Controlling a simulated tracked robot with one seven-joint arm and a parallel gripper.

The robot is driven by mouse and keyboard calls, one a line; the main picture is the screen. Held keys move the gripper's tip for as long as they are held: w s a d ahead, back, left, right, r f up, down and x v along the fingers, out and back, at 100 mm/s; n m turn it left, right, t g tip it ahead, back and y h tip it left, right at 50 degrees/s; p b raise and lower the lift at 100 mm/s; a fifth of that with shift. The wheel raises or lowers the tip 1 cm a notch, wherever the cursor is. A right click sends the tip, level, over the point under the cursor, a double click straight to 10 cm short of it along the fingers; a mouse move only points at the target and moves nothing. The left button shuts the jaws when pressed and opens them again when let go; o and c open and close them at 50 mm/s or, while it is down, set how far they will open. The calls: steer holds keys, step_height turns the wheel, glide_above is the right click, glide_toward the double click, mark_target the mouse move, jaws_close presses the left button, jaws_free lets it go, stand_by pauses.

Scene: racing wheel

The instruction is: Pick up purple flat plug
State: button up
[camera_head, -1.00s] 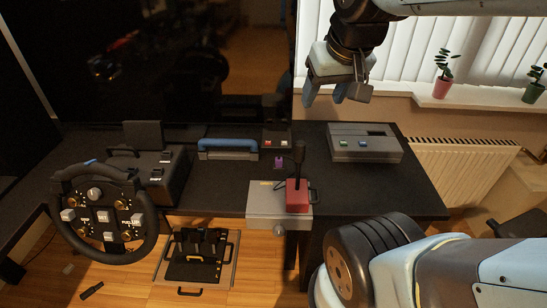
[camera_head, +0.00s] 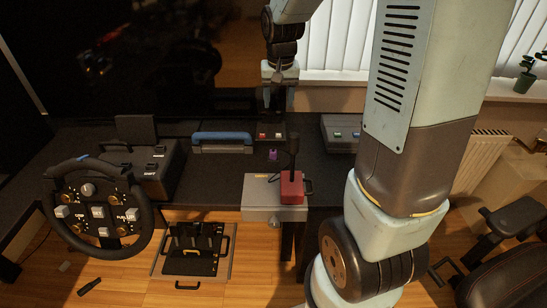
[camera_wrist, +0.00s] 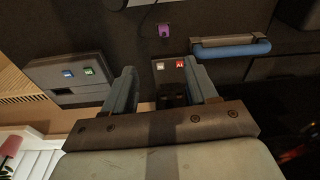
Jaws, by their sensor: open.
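The purple flat plug (camera_head: 272,155) is a small purple piece lying on the dark desk (camera_head: 215,178), behind the red joystick base. It also shows in the wrist view (camera_wrist: 164,31), near the top middle, beyond my fingertips. My gripper (camera_head: 274,107) hangs over the back of the desk, behind the plug and apart from it. In the wrist view its two fingers (camera_wrist: 168,80) are spread with nothing held between them. A small box with a white and a red button (camera_wrist: 170,67) shows between and beyond the fingers.
A joystick on a red base (camera_head: 291,187) stands just in front of the plug. A blue-handled case (camera_head: 222,142) lies to its left, a grey console (camera_head: 341,134) to its right. A steering wheel (camera_head: 99,211) is at the left. The large dark screen (camera_head: 130,60) stands behind the desk.

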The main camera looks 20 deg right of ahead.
steer(key=m+g, duration=0.1)
steer(key=g, duration=0.1)
glide_above(273, 151)
step_height(273, 151, down, 11)
step_height(273, 151, down, 14)
steer(key=shift+d+r, duration=0.1)
steer(key=shift+r, duration=0.15)
steer(key=c, duration=1)
steer(key=shift+c, duration=0.2)
steer(key=shift+w+r, duration=0.1)
